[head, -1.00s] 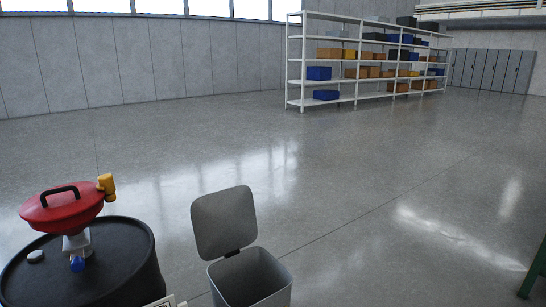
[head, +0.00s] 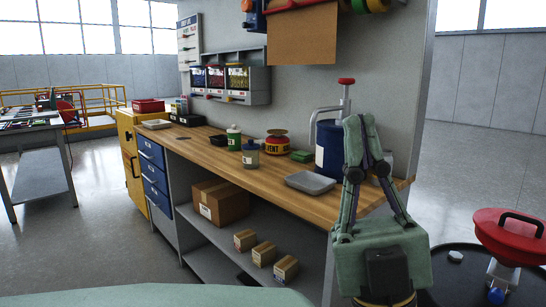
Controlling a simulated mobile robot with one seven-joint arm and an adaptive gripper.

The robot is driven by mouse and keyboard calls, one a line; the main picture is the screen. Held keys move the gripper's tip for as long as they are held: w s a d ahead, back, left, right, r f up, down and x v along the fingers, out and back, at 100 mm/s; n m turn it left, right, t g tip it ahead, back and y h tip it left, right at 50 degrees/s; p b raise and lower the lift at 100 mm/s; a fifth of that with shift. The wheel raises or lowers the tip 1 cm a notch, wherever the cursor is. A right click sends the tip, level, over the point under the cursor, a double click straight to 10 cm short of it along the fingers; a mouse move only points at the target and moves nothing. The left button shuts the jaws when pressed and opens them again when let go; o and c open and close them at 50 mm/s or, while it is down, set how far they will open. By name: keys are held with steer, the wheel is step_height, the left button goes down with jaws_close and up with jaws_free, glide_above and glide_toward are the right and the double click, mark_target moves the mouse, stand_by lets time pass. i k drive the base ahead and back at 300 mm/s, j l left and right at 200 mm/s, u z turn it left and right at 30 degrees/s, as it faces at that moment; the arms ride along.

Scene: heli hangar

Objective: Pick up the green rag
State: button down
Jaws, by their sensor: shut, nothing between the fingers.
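A small, flat green thing (head: 302,156), which looks like the green rag, lies on the wooden workbench (head: 222,168) behind the grey tray. It is too small to make out its folds. My gripper (head: 362,128) stands upright in front of the bench's right end, fingers pointing up and shut with nothing between them. It is to the right of the green thing and apart from it, and it partly hides a blue and grey pump-like container (head: 328,148).
Near the green thing are a red and yellow tin (head: 277,146), a jar (head: 250,154), a green-capped bottle (head: 234,138) and a grey tray (head: 310,182). Boxes sit on the lower shelf. A black drum (head: 465,275) with a red funnel can (head: 510,235) stands at right.

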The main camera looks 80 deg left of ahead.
mark_target(304, 157)
steer(key=u, duration=2.05)
steer(key=i+j, duration=0.75)
steer(key=i+j+u, duration=0.1)
steer(key=i+j, duration=0.65)
steer(key=i, duration=0.2)
steer(key=i+l, duration=0.3)
steer(key=i, duration=0.1)
